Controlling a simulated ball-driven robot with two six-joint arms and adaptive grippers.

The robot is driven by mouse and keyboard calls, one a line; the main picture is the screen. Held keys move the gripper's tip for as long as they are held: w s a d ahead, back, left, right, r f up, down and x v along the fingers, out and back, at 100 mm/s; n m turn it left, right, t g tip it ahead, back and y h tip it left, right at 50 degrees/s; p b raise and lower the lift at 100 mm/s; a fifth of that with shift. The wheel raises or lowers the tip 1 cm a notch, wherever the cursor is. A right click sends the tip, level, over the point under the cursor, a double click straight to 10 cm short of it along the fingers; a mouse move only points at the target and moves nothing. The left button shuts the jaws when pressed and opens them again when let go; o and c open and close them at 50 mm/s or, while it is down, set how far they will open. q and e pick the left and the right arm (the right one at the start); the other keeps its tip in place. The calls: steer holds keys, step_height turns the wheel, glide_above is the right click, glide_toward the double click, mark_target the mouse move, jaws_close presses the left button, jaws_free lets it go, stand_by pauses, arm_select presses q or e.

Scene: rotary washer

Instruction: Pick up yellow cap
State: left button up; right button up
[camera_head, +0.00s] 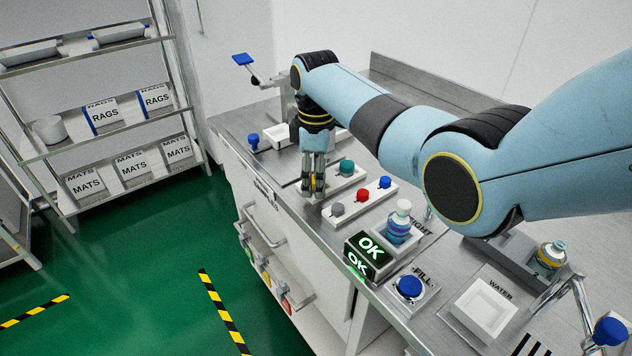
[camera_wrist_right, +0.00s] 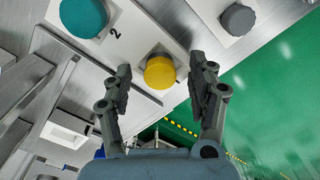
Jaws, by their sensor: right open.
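The yellow cap (camera_wrist_right: 160,72) sits on a white tray (camera_wrist_right: 137,37) next to a teal cap (camera_wrist_right: 84,17) in the right wrist view. My right gripper (camera_wrist_right: 161,76) is open, with one finger on each side of the yellow cap and a gap to each. In the head view my right gripper (camera_head: 315,186) points straight down at the counter's front edge, and a bit of yellow shows between its fingers. The teal cap (camera_head: 347,167) is just right of it. My left gripper is not in view.
A white tray with grey (camera_head: 337,209), red (camera_head: 362,195) and blue (camera_head: 385,182) caps lies close in front. A bottle with a white cap (camera_head: 399,225) stands behind the lit OK display (camera_head: 369,246). A blue knob (camera_head: 253,140) is at the far left.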

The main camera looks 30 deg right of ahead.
steer(key=c, duration=0.9)
steer(key=shift+o, duration=0.2)
